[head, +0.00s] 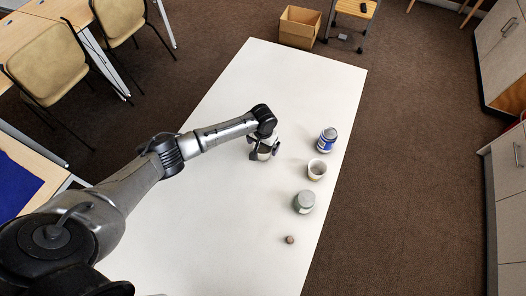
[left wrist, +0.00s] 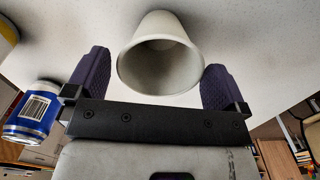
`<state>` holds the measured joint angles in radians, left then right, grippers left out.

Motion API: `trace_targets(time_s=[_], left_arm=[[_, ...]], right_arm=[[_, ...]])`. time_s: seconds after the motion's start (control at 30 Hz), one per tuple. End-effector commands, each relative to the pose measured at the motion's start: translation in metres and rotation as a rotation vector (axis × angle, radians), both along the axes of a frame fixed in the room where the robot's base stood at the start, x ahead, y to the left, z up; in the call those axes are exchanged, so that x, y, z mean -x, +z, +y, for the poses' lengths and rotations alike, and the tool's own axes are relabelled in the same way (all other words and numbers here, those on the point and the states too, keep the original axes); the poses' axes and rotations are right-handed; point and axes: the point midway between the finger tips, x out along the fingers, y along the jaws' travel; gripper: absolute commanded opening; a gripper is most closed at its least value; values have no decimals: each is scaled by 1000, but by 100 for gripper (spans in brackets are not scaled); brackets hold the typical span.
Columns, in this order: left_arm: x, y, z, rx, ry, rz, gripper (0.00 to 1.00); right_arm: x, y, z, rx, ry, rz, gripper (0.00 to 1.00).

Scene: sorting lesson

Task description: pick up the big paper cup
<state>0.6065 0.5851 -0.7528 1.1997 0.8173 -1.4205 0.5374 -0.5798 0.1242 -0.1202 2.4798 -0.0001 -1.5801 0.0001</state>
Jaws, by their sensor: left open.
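A white paper cup (left wrist: 160,55), wider at its open mouth, shows in the left wrist view, mouth toward the camera. My left gripper (left wrist: 155,85) is open, with its purple fingers on either side of the cup and a visible gap to each. In the head view my left gripper (head: 264,152) points down over the table and largely hides this cup. Another pale open cup (head: 317,169) stands to the right of the gripper. Which cup is bigger is hard to tell. My right gripper is not in view.
A blue can (head: 327,139) stands behind the pale cup, and a grey-lidded jar (head: 304,202) in front of it. A small brown object (head: 290,239) lies nearer. The white table (head: 220,240) is clear at its far end. A cardboard box (head: 299,27) is on the floor beyond.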

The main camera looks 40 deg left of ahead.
Motion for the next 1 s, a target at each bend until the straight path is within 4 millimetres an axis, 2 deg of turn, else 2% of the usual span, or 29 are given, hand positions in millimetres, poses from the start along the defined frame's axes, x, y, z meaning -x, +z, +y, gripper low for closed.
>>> trace_targets(time_s=[0.17, 0.47, 0.9, 1.0], left_arm=[[0, -15, 0, -1, 0, 0, 100], [0, -16, 0, -1, -1, -1, 99], [0, -16, 0, -1, 0, -1, 57], [0, -16, 0, -1, 0, -1, 54]], right_arm=[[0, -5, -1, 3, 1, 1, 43], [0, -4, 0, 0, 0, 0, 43], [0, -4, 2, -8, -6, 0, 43], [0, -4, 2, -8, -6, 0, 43]])
